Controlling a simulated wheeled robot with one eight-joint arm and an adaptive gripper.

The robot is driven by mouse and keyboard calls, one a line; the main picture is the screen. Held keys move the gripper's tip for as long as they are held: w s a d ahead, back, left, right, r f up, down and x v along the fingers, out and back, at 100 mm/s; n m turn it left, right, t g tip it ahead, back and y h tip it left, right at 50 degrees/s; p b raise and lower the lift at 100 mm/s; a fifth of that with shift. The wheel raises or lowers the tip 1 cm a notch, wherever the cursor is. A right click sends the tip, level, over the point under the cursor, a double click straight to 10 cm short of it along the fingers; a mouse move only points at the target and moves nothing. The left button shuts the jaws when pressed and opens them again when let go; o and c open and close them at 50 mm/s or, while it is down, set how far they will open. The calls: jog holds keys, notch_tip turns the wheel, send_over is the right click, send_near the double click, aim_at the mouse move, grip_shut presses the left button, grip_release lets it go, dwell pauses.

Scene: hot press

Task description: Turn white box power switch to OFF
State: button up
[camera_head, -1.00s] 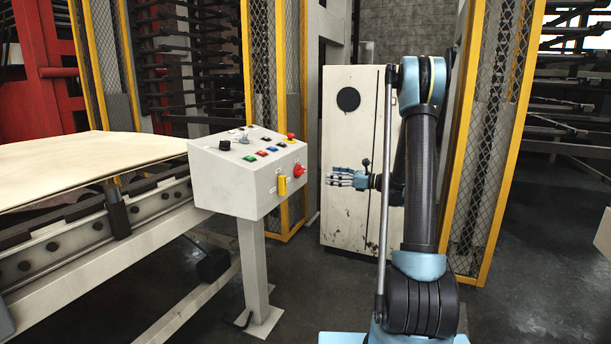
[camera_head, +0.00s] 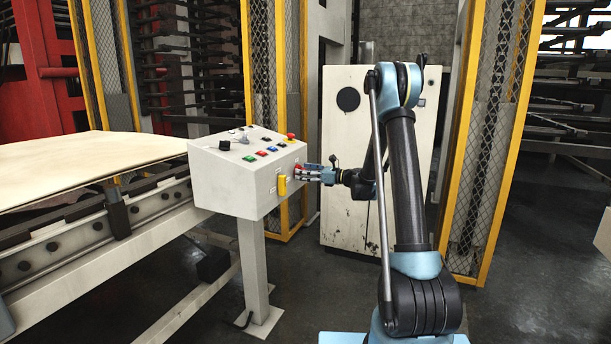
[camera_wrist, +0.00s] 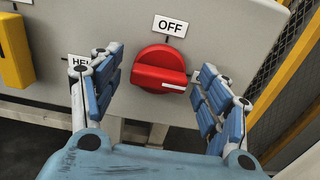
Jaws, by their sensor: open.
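The white control box (camera_head: 226,180) stands on a post left of centre in the head view. Its red rotary switch (camera_wrist: 160,69) is on the side panel in the wrist view, below an OFF label (camera_wrist: 170,26). The white mark on the knob points right, slightly down. The knob also shows in the head view (camera_head: 298,168), partly covered by my fingers. My gripper (camera_wrist: 160,88) is open, with one blue finger on each side of the knob. I cannot tell whether the fingers touch it.
A yellow handle (camera_wrist: 14,50) is left of the switch, and it also shows in the head view (camera_head: 282,185). Several buttons are on the box top. A yellow-framed mesh guard (camera_head: 490,140) stands at right. A white cabinet (camera_head: 340,150) is behind my arm.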

jog(key=c, duration=1.1)
jog(key=shift+o, duration=0.2)
jog(key=shift+n, duration=0.3)
jog(key=shift+s+a+f+n, duration=0.1)
jog(key=shift+n, duration=2.75)
jog(key=shift+s+d+f+n, duration=0.1)
jog(key=shift+s+n, duration=0.05)
jog(key=shift+n, duration=2.75)
jog(key=shift+s+a+f+n, duration=0.1)
jog(key=shift+n, duration=2.75)
jog(key=o, duration=1.1)
jog(key=shift+w, duration=0.1)
jog(key=shift+c, duration=0.2)
